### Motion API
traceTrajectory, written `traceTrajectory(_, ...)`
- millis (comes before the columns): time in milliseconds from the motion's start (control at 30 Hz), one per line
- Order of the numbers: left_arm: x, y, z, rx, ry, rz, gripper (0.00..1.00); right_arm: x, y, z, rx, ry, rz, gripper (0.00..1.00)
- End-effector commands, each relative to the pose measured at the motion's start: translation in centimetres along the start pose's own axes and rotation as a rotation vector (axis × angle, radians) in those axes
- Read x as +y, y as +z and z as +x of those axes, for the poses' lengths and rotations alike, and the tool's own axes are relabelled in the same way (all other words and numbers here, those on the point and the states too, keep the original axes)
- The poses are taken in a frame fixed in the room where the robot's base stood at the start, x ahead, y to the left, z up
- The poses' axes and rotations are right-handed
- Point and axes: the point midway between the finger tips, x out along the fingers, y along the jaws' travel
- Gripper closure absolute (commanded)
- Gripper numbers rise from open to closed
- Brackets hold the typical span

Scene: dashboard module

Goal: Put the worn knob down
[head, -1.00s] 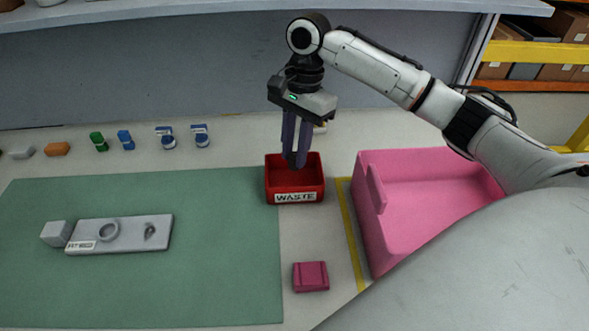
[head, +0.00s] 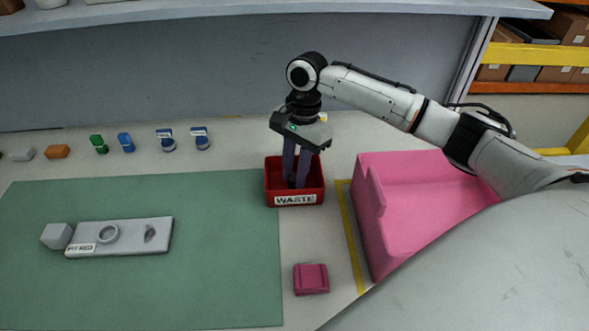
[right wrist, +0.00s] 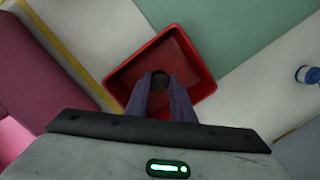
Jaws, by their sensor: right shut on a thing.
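My right gripper (head: 296,184) points down into the red waste bin (head: 296,200), its fingertips below the rim. In the right wrist view, the fingers (right wrist: 160,88) are shut on a small dark round thing, the worn knob (right wrist: 160,78). The red bin (right wrist: 192,58) surrounds it in that view, and its floor shows empty around the knob. In the head view the knob is mostly hidden by the fingers and the bin's front wall. I cannot tell whether it touches the bin floor. My left gripper is not in view.
A grey module plate (head: 120,237) lies on the green mat (head: 200,295). Several small green, blue and orange parts (head: 126,142) line the back of the table.

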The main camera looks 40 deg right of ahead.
Motion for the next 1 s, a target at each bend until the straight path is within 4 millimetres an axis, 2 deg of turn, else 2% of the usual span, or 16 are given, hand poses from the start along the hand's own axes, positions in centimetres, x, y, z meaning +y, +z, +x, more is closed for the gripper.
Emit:
traceTrajectory(33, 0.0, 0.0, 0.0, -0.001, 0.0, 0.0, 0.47, 0.0, 0.0, 0.0, -0.001, 0.0, 0.0, 0.73)
traceTrajectory(100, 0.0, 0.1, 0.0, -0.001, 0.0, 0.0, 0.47, 0.0, 0.0, 0.0, 0.0, 0.0, 0.0, 0.62)
traceTrajectory(133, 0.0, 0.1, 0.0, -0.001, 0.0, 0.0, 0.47, 0.0, 0.0, 0.0, 0.0, 0.0, 0.0, 0.6)
traceTrajectory(400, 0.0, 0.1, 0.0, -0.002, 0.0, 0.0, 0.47, 0.0, 0.0, -0.1, 0.0, 0.0, 0.0, 0.6)
traceTrajectory(533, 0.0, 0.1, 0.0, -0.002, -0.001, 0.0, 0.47, -0.1, 0.1, -0.9, 0.001, -0.002, -0.001, 0.6)
traceTrajectory(667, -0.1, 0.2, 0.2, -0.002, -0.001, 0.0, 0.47, -0.1, 0.2, -3.1, -0.001, -0.006, -0.001, 0.6)
traceTrajectory(1000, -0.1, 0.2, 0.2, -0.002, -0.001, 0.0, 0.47, -0.1, 0.2, -10.4, -0.001, -0.004, 0.0, 0.6)
